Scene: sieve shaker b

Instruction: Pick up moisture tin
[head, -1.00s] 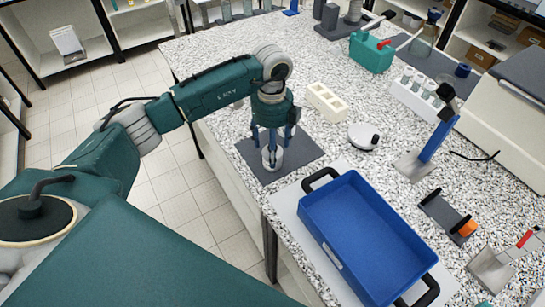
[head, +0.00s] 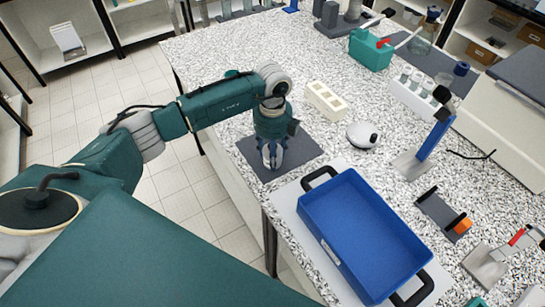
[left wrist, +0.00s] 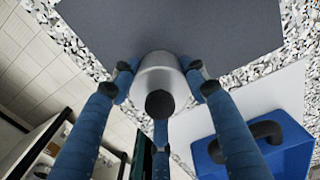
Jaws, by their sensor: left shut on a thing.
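The moisture tin is a small silvery metal can with a round top. It shows between my fingers in the left wrist view (left wrist: 158,70). My left gripper (head: 271,160) points down from above the dark grey mat (head: 302,152) near the counter's left edge. Its blue fingers, also in the left wrist view (left wrist: 160,88), are shut around the tin from several sides. The fingers hide much of the tin in the head view. The tin is at or very near the mat; I cannot tell whether it touches. My right gripper is not in view.
A blue tray (head: 312,222) with black handles stands just in front on a pale board. A cream block with holes (head: 326,101) and a white round device (head: 363,135) are to the right.

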